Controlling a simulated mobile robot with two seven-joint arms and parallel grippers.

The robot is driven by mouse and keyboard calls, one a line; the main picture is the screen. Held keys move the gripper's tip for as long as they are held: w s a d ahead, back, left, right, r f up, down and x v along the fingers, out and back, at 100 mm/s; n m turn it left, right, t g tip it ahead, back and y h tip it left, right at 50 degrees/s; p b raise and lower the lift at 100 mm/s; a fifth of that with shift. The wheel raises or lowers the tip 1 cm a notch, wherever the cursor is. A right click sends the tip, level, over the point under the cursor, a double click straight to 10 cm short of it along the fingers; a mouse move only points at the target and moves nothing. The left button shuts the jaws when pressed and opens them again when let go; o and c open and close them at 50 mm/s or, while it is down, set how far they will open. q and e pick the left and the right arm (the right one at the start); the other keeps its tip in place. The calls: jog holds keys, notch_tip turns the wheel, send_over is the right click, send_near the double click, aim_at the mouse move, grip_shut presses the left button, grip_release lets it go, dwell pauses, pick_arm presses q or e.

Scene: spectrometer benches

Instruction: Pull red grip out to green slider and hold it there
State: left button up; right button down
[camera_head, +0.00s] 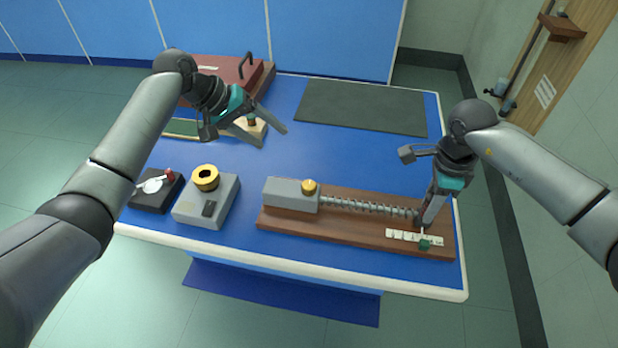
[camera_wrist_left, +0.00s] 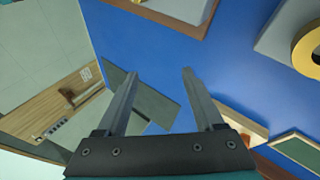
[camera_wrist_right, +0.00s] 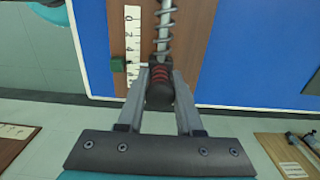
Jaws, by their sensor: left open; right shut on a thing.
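The red grip (camera_wrist_right: 160,74) is at the end of the spring rod. My right gripper (camera_wrist_right: 161,78) is shut on it; in the head view the gripper (camera_head: 424,221) largely hides the grip. The green slider (camera_head: 424,243) sits on the white scale (camera_head: 400,236) beside the rod, and also shows in the right wrist view (camera_wrist_right: 118,64). The grip is roughly level with the slider along the scale. The spring (camera_head: 365,206) is stretched out from the grey block (camera_head: 290,193). My left gripper (camera_head: 272,136) is open and empty above the table's left part.
The wooden base (camera_head: 340,227) lies along the table's front right. A grey box with a yellow ring (camera_head: 206,178) and a black box with a red knob (camera_head: 152,195) stand at the left. A dark mat (camera_head: 362,106) and a red-brown case (camera_head: 225,75) lie at the back.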

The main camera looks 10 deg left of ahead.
aim_at(309, 184)
pick_arm(q)
jog(key=s+d+r+m+g+y, duration=0.2)
jog(key=s+d+r+m+y, duration=0.1)
jog(key=d, duration=0.2)
jog(key=s+d+r+m+g+y, duration=0.2)
jog(key=s+d+m+y, duration=0.1)
jog(key=d, duration=0.2)
jog(key=f, duration=1.1)
jog(key=shift+w+d, duration=0.2)
jog(key=shift+d, duration=0.05)
grip_shut()
